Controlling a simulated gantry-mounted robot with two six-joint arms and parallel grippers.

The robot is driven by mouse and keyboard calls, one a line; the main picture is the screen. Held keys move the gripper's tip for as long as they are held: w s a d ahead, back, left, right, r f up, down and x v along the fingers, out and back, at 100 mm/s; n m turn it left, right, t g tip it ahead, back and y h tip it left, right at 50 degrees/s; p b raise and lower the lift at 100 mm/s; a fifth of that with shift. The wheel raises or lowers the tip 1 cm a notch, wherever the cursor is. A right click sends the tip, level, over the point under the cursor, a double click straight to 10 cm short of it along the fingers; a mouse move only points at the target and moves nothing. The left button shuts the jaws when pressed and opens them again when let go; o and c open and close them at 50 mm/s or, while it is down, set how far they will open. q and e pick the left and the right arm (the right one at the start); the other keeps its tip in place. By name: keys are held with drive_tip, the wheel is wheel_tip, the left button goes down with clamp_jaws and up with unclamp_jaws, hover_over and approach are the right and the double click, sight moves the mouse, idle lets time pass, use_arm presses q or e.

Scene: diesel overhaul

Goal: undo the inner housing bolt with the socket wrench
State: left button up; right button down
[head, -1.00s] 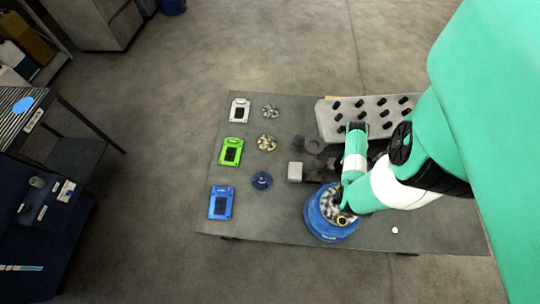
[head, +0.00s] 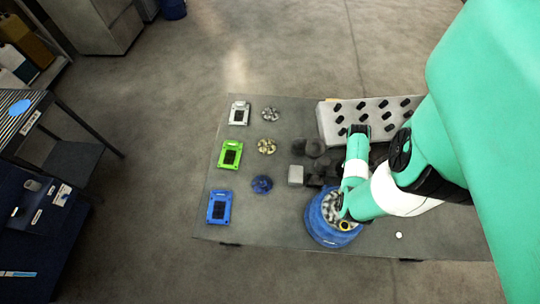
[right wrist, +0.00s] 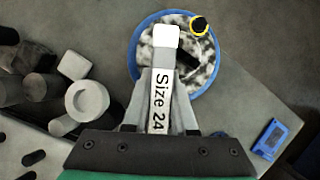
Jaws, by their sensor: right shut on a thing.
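My right gripper (right wrist: 160,100) is shut on the socket wrench (right wrist: 163,85), a pale bar marked "Size 24" with a white rounded end. The wrench lies over the round blue housing (right wrist: 136,55), which has a mottled grey-white interior. A black piece inside the housing (right wrist: 187,62) shows just right of the wrench's end; I cannot tell if it is the inner bolt. A yellow-ringed black part (right wrist: 199,26) sits near the far rim. In the head view, my right arm partly covers the blue housing (head: 322,232). My left gripper is not in view.
Dark cylinders (head: 314,148) and a pale cube (head: 295,174) lie left of my arm. White, green (head: 230,154) and blue plates and several small wheels (head: 267,146) line the left side.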

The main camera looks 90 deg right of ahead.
drive_tip(key=shift+f, duration=0.1)
drive_tip(key=n+g+p, duration=0.1)
drive_tip(key=n+p, duration=0.1)
drive_tip(key=n, duration=0.1)
drive_tip(key=r+n+h+p, duration=0.1)
drive_tip(key=n+p, duration=0.1)
drive_tip(key=p, duration=0.1)
drive_tip(key=shift+d+r+n+g, duration=0.1)
drive_tip(key=shift+d+n+g, duration=0.05)
drive_tip(key=shift+n+g, duration=0.25)
drive_tip(key=n+h+p, duration=0.1)
drive_tip(key=n, duration=0.1)
drive_tip(key=n+h+p, duration=0.1)
drive_tip(key=n, duration=0.2)
drive_tip(key=n+h+p, duration=0.1)
drive_tip(key=n+p, duration=0.1)
drive_tip(key=n, duration=0.1)
drive_tip(key=shift+s+d+g+h, duration=0.2)
drive_tip(key=shift+d+g+h, duration=0.1)
drive_tip(key=shift+h, duration=0.1)
drive_tip(key=shift+d+f+n+h+p, duration=0.15)
drive_tip(key=shift+f+n+h+p, duration=0.2)
drive_tip(key=shift+n, duration=0.65)
drive_tip(key=shift+d+f+n+h, duration=0.2)
drive_tip(key=shift+n+h, duration=0.15)
drive_tip(key=shift+n, duration=0.35)
drive_tip(key=shift+n+b, duration=0.3)
drive_tip(key=shift+n, duration=0.1)
drive_tip(key=shift+d, duration=0.1)
drive_tip(key=shift+r, duration=0.15)
